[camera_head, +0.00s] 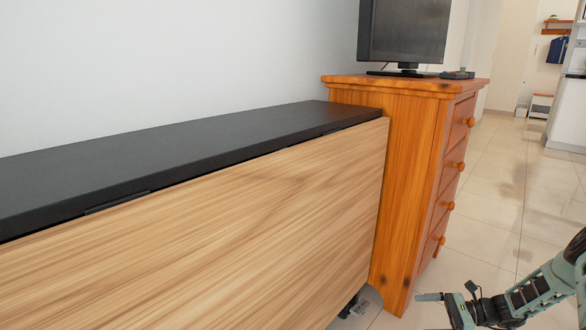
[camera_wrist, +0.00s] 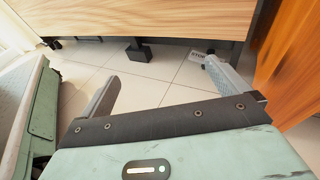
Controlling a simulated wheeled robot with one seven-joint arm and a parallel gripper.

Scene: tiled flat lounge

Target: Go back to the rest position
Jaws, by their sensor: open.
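My gripper (camera_head: 446,297) is at the lower right of the head view, low over the tiled floor and in front of the orange wooden chest of drawers. My arm reaches in from the right edge of that view. In the wrist view my gripper (camera_wrist: 165,92) has its two grey fingers spread wide apart, with nothing between them but bare floor tiles behind. The fingers point toward the gap under a wood-fronted cabinet.
The long cabinet (camera_head: 230,225) with a black top (camera_head: 150,155) runs along the wall at left. The chest of drawers (camera_head: 410,180) stands at its end, bearing a monitor (camera_head: 405,30). The tiled floor (camera_head: 500,200) at right is open.

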